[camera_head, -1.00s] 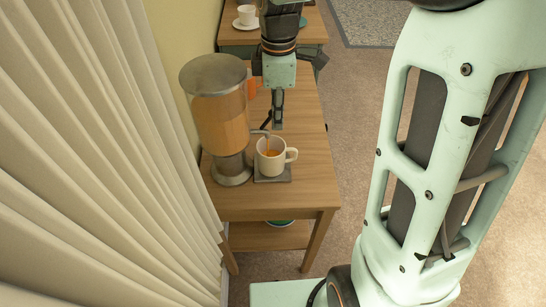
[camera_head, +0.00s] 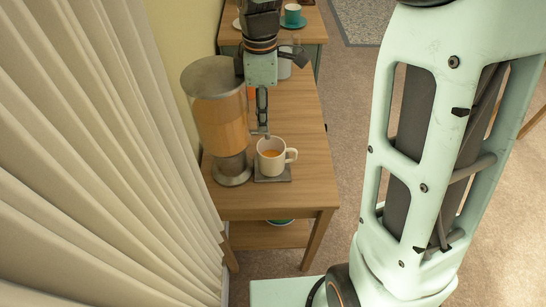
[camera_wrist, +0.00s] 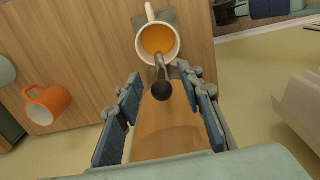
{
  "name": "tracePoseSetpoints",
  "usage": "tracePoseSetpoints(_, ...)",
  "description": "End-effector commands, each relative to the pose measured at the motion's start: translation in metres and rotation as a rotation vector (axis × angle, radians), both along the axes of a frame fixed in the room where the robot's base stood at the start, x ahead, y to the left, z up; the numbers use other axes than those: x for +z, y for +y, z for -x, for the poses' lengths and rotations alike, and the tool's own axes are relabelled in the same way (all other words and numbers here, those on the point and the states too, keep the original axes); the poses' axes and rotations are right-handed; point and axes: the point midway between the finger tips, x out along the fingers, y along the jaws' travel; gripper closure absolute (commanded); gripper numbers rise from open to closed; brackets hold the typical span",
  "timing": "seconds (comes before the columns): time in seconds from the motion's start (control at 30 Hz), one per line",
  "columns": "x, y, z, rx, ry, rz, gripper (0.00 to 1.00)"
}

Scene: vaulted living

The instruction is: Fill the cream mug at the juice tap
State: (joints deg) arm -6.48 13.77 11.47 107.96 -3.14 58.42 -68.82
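The cream mug (camera_head: 271,157) stands upright on a grey coaster (camera_head: 272,179), with orange juice (camera_head: 271,153) inside. It also shows at the top of the wrist view (camera_wrist: 158,41). The juice dispenser (camera_head: 220,122) stands left of the mug, its clear tank holding orange juice. Its metal tap (camera_wrist: 160,66) reaches over the mug and has a black knob (camera_wrist: 161,90). My gripper (camera_wrist: 163,79) is open, its fingers on either side of the knob with gaps visible. In the head view my gripper (camera_head: 262,128) is beside the dispenser, partly hiding the tap.
A white mug (camera_head: 284,68) stands behind my gripper. A teal cup (camera_head: 292,13) is on the far table. A curtain (camera_head: 90,160) hangs left. The wooden table's (camera_head: 309,140) right side is clear.

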Motion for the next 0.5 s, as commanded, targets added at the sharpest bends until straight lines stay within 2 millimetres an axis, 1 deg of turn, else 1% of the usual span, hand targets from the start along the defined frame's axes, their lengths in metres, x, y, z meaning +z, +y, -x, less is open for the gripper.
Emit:
tracePoseSetpoints(0.13,0.000,-0.001,0.000,0.000,0.001,0.001,0.65)
tracePoseSetpoints(0.23,0.005,-0.001,0.000,0.000,0.001,0.001,0.65)
tracePoseSetpoints(0.5,0.033,-0.001,0.000,0.000,0.001,0.001,0.65)
